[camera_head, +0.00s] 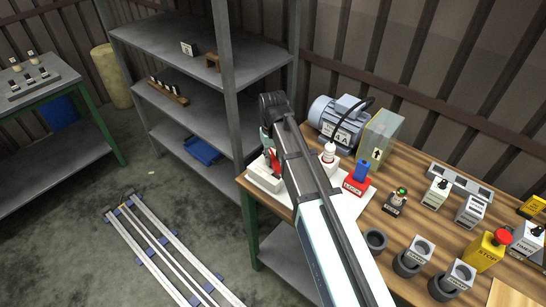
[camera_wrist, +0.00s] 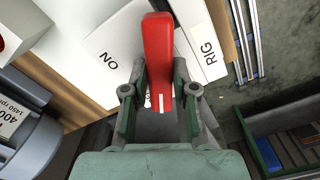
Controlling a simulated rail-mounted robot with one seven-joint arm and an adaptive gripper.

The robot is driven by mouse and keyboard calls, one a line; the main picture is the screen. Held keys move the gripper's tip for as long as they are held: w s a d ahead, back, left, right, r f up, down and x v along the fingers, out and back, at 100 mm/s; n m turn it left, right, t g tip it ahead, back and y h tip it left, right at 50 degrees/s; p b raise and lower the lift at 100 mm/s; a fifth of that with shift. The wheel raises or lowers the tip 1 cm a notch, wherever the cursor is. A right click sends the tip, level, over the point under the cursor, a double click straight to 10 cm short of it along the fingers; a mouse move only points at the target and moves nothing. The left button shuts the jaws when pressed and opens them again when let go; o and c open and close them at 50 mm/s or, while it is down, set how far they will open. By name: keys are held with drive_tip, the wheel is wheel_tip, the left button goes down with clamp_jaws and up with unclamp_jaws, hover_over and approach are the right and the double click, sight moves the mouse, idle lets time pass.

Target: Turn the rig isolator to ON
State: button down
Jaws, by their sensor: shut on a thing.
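The rig isolator is a white box (camera_head: 263,180) with a red handle (camera_head: 273,161) at the left corner of the wooden table. In the wrist view its white plate (camera_wrist: 105,55) shows the words ON at left and RIG at right. The red handle (camera_wrist: 159,50) stands between them, with a white line at its lower end. My gripper (camera_wrist: 160,95) is shut on the handle's lower end, one finger on each side. The gripper is partly hidden by my arm in the head view. Other lettering on the plate is covered by the handle and fingers.
A motor (camera_head: 338,115) and a grey-green box (camera_head: 380,138) are behind. A grey shelf post (camera_head: 228,80) rises close at left.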

sight(273, 158)
drive_tip(key=m, duration=1.2)
idle(0.6)
drive_tip(key=c, duration=0.9)
unclamp_jaws()
drive_tip(key=shift+r, duration=0.1)
wheel_tip(273, 158, up, 12)
drive_tip(key=shift+f, duration=0.1)
